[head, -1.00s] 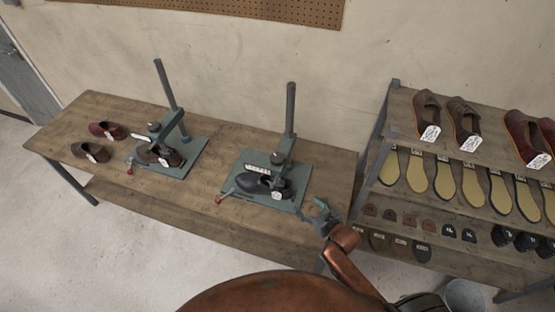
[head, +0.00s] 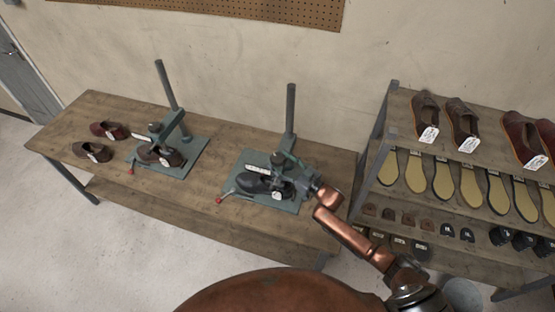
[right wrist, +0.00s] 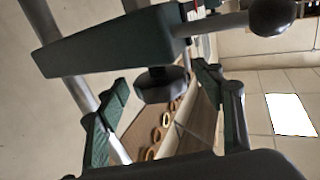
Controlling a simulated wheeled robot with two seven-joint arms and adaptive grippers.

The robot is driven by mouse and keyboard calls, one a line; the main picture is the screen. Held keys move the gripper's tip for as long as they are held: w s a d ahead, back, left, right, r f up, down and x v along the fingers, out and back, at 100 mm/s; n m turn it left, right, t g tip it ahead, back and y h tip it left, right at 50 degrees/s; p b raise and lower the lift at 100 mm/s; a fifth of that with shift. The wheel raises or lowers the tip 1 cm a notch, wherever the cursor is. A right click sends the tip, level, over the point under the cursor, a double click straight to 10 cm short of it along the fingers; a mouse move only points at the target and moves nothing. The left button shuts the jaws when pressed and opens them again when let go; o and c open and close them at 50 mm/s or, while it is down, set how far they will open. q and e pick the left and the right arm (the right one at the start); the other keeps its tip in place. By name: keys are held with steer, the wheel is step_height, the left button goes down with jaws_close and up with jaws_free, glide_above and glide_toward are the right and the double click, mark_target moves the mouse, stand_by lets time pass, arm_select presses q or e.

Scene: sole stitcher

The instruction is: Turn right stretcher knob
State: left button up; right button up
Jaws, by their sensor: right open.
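The right stretcher (head: 290,115) stands on the bench, with a grey post, a green base plate and a black shoe (head: 252,183) on it. My right gripper (head: 284,170) is at the stretcher's head, reaching in from the right and partly hiding it. In the right wrist view the open fingers (right wrist: 158,125) stand to either side of a dark round knob (right wrist: 160,86) under a green arm (right wrist: 115,42). The knob lies between the fingers, slightly beyond them; I see no clear contact. My left gripper is not in view.
The left stretcher (head: 170,95) holds a brown shoe. Two loose shoes lie at the bench's left end. A red-tipped lever (head: 219,200) sticks out of the right stretcher's base. A shelf rack (head: 395,125) with shoes and soles stands close on the right.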

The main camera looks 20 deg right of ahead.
steer(key=shift+w+a, duration=0.4)
steer(key=shift+w, duration=0.2)
steer(key=shift+c, duration=0.5)
steer(key=c, duration=1.1)
steer(key=shift+o, duration=0.2)
steer(key=shift+a+r+m+t+h+p, duration=0.15)
steer(key=shift+m+t+h+p, duration=0.25)
steer(key=shift+m+h+p, duration=0.25)
steer(key=shift+m+t+h+p, duration=0.45)
steer(key=shift+m+h, duration=0.2)
steer(key=shift+h, duration=0.4)
steer(key=shift+m+t+h, duration=0.45)
steer(key=shift+m+h, duration=0.15)
steer(key=shift+h, duration=0.5)
steer(key=shift+m+h, duration=0.5)
steer(key=shift+h, duration=0.2)
